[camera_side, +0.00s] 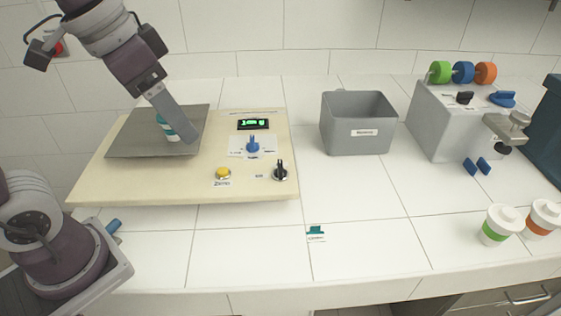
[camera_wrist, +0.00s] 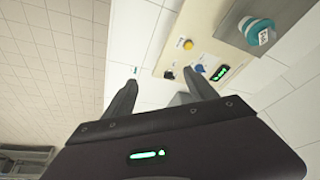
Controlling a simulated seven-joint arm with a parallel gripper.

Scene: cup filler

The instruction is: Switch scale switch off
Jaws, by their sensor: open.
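The scale is a cream board (camera_side: 140,185) with a grey weighing plate (camera_side: 125,145). Its black rotary scale switch (camera_side: 281,171) sits at the front right corner, its handle pointing up in the side view. The green display (camera_side: 253,124) is lit. The switch also shows as a small dark knob in the wrist view (camera_wrist: 169,75), between my fingertips in the picture. My gripper (camera_wrist: 159,76) is open and empty. In the side view my gripper (camera_side: 188,137) hangs over the plate, overlapping the cup. Its height above the board is hard to tell.
A cup with a teal band (camera_side: 163,131) stands on the plate. A yellow zero button (camera_side: 223,173) and a blue knob (camera_side: 252,147) are close to the switch. A grey bin (camera_side: 357,122) and grey dispenser box (camera_side: 440,125) stand right. Front tiles are mostly clear.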

